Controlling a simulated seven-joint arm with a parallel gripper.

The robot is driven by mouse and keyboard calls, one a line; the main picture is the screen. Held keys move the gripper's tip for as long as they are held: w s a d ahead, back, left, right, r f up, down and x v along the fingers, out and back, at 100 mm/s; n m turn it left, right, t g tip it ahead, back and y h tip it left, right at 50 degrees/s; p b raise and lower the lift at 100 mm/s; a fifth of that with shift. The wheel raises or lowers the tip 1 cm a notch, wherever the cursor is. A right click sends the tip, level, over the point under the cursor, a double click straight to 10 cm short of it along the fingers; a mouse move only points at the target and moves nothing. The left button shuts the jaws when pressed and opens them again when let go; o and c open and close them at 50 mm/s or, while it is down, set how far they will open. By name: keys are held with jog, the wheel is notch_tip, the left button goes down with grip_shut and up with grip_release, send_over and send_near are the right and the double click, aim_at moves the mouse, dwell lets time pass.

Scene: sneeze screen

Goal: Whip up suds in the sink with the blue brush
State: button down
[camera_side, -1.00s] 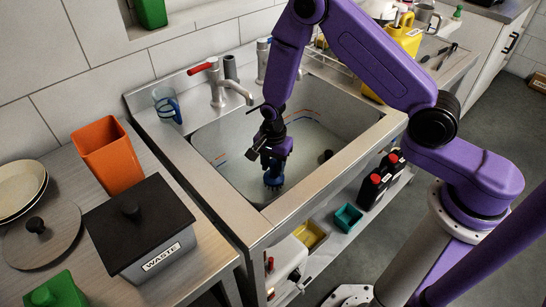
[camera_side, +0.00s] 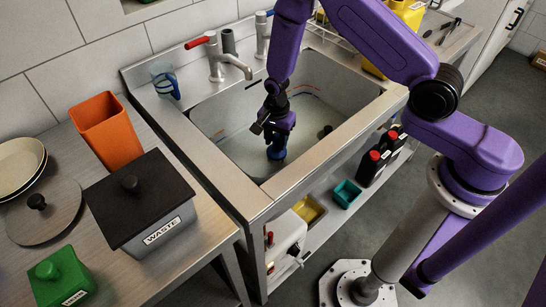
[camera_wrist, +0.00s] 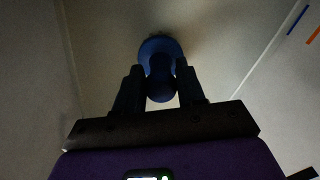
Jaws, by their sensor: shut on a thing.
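The metal sink (camera_side: 218,184) stands in the middle of the side view, with pale, cloudy-looking water or floor (camera_side: 240,160) inside it. My gripper (camera_side: 277,138) is down inside the basin, pointing downward. It is shut on the blue brush (camera_side: 276,154), whose lower end is low in the basin. In the wrist view the brush's round blue body (camera_wrist: 160,62) sits between the two dark fingers. The bristles are mostly hidden beneath it. I cannot make out clear foam around it.
A red-handled faucet (camera_side: 215,65) and a second tap stand at the sink's back edge. A blue-handled clear cup (camera_side: 165,84) sits at the back left corner. An orange bin (camera_side: 106,135) and a waste box (camera_side: 138,215) stand on the left counter.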

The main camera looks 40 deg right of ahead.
jog(key=d, duration=0.2)
jog(key=w+d, duration=0.1)
jog(key=d, duration=0.1)
jog(key=w+d, duration=0.1)
jog(key=d, duration=0.2)
jog(key=shift+w, duration=0.15)
jog(key=shift+a, duration=0.15)
jog(key=s+a, duration=0.1)
jog(key=a, duration=0.2)
jog(key=s+a, duration=0.1)
jog(key=a, duration=0.2)
jog(key=s+a, duration=0.1)
jog(key=a, duration=0.2)
jog(key=shift+d, duration=0.1)
jog(key=s+d, duration=0.1)
jog(key=d, duration=0.2)
jog(key=s+d, duration=0.1)
jog(key=d, duration=0.2)
jog(key=s+d, duration=0.1)
jog(key=d, duration=0.2)
